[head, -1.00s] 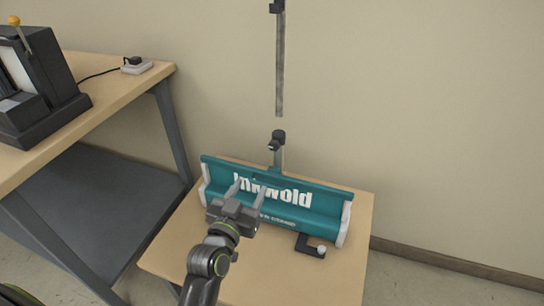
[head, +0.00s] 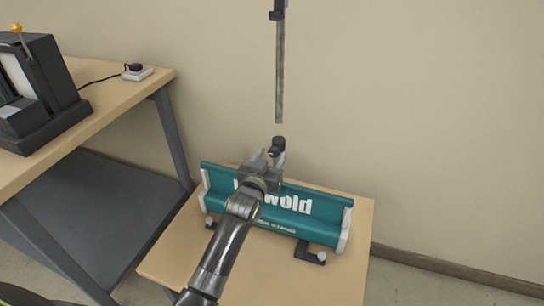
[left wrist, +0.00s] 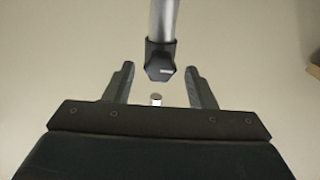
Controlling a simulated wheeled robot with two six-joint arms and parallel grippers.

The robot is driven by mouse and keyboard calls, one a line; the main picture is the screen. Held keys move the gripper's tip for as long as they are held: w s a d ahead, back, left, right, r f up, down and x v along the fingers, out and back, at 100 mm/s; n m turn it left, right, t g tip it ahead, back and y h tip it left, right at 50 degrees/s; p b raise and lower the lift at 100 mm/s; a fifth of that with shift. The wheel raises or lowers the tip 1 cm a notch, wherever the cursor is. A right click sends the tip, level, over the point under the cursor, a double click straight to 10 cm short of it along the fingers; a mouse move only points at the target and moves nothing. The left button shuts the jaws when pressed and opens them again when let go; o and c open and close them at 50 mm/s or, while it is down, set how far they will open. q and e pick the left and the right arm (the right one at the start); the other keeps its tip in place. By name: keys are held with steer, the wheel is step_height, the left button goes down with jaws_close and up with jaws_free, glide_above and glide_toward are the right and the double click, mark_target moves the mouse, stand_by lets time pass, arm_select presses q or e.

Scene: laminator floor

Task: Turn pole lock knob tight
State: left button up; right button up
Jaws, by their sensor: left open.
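The pole (head: 280,70) stands upright against the wall behind the teal banner stand (head: 310,205), with a dark clamp at its top. The dark lock knob (head: 278,145) is low on the pole, just above the stand. My left gripper (head: 268,158) is open, its fingers on either side just below the knob. In the left wrist view the dark knob collar (left wrist: 160,60) on the silver pole shows beyond and between the two open fingertips (left wrist: 160,85), apart from both. A small pale cylinder shows below the collar there. My right gripper is not in view.
The banner stand rests on a small wooden table (head: 180,245), with black feet in front. A larger table (head: 120,90) at left holds a dark machine (head: 40,90) and a white power block (head: 137,73) with a cable. The wall is close behind the pole.

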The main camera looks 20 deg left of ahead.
arm_select(q)
steer(key=shift+w, duration=0.65)
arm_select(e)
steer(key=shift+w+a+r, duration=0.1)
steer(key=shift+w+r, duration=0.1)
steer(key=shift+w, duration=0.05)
arm_select(q)
steer(key=shift+c, duration=0.4)
steer(key=c, duration=0.9)
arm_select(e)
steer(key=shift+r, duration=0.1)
